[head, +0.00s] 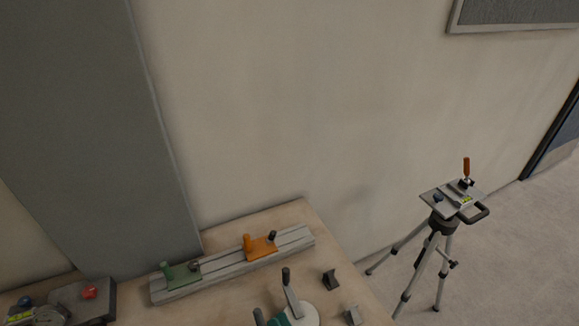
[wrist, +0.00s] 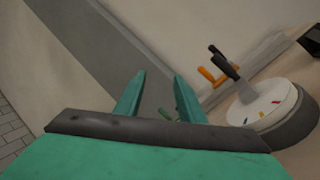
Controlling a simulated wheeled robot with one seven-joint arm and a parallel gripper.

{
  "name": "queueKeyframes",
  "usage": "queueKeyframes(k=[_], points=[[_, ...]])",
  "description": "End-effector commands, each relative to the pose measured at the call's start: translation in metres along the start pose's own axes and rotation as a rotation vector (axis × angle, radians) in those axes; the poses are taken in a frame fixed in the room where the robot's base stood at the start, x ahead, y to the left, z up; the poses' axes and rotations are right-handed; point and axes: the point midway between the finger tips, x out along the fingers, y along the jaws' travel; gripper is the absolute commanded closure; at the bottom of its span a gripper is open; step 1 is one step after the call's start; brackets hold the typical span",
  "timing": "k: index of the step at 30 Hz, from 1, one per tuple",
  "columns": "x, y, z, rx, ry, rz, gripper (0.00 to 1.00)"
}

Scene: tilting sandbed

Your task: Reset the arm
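My gripper (wrist: 159,76) shows in the wrist view, with two teal fingers standing apart and nothing between them. It is open and empty. Beyond the fingertips are the grey panel and wall. In the head view a teal part (head: 279,320) at the bottom edge, beside the white dial, may be my gripper; most of it is cut off by the frame.
A white dial (wrist: 262,103) with a dark handle lies right of my fingers. A grey rail (head: 225,268) carries green (head: 182,275) and orange (head: 261,247) clamps. A tripod (head: 441,230) stands on the floor at right.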

Motion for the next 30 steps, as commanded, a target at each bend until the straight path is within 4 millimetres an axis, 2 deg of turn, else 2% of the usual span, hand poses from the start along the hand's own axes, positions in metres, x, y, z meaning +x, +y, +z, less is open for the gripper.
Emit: queueKeyframes(k=[6, 11, 18, 24, 30], points=[[-0.039, 0.022, -0.007, 0.522, -0.203, -0.051, 0.64], [-0.072, 0.024, -0.013, 0.914, -0.371, -0.105, 0.64], [-0.13, 0.019, -0.04, 1.485, -0.659, -0.209, 0.64], [-0.165, 0.019, -0.069, 1.814, -0.862, -0.276, 0.64], [-0.177, 0.02, -0.081, 1.925, -0.94, -0.298, 0.64]])
